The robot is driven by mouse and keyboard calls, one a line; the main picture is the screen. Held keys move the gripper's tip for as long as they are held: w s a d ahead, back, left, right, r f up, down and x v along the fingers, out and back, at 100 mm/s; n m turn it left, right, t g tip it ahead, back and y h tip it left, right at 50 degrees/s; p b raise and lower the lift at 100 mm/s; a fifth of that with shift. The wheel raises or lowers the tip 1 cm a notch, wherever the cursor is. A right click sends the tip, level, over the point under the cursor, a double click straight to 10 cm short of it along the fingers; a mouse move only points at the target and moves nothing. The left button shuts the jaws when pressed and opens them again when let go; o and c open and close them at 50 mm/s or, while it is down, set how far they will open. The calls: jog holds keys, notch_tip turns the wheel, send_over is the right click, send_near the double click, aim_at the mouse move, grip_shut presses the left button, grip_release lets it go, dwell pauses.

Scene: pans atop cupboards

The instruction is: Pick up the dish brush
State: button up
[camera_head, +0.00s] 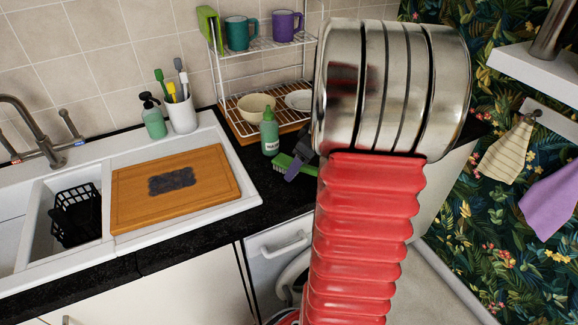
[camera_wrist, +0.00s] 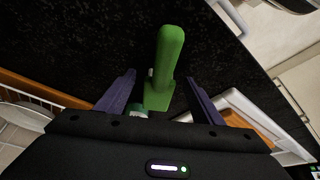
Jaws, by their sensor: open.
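The green dish brush (camera_head: 283,162) lies on the black countertop, in front of the green bottle. Part of it is hidden behind my gripper (camera_head: 296,168) in the head view. In the wrist view, the brush's green handle (camera_wrist: 168,55) points up the picture. My gripper (camera_wrist: 160,77) is open, its two purple fingers one on each side of the brush with gaps between. I cannot tell whether either finger touches it.
A green bottle (camera_head: 270,135) stands close behind the brush. A wire rack (camera_head: 262,48) with mugs and bowls stands at the back. A sink with a wooden board (camera_head: 205,190) lies to the left. The black countertop (camera_head: 272,212) is clear in front.

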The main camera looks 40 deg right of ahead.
jog(key=shift+c, duration=0.5)
jog(key=c, duration=1.3)
jog(key=shift+o, duration=0.2)
notch_tip(320, 180, up, 10)
jog(key=shift+r, duration=0.1)
jog(key=o, duration=0.7)
jog(key=c, duration=0.7)
